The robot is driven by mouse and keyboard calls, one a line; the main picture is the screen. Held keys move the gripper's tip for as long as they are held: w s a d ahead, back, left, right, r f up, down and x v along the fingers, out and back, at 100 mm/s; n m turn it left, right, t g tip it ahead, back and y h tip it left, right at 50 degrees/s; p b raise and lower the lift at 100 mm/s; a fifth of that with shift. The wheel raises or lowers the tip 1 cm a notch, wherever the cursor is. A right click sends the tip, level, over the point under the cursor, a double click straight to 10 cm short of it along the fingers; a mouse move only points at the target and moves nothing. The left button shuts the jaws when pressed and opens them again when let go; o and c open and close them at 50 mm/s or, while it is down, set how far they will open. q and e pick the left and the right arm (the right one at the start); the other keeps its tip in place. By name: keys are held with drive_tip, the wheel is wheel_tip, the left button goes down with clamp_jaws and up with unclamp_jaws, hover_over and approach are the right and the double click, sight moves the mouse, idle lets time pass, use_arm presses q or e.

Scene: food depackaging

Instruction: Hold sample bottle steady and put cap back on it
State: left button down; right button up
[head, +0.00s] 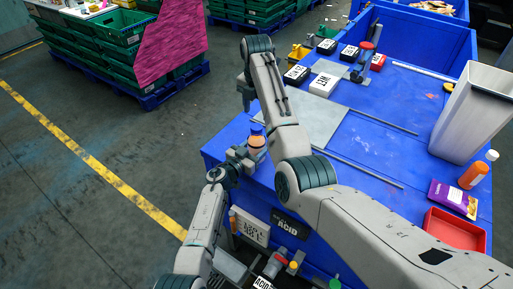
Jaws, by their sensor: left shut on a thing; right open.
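The sample bottle (256,142), orange-brown with a dark blue top, is upright at the left front corner of the blue table. My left gripper (246,157) comes in from below and is shut on the bottle's side. My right gripper (245,103) is open and points down, above and slightly left of the bottle, apart from it. Its fingertips are small and partly hidden by my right arm. I cannot tell whether the dark blue top is the cap or part of the bottle, and no loose cap is clearly visible.
The blue table (385,150) has a grey plate (312,122) behind my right arm. A white bin (470,115), an orange bottle (478,170), a purple packet (453,198) and a red tray (455,228) stand at right. Labelled boxes (326,85) are at the back. Green crates (115,45) stand far left.

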sight(257, 126)
use_arm(q)
drive_tip(key=shift+f, duration=0.1)
use_arm(e)
wheel_tip(257, 126, down, 6)
drive_tip(key=shift+r, duration=0.1)
drive_tip(key=c, duration=1)
drive_tip(key=shift+c, duration=0.2)
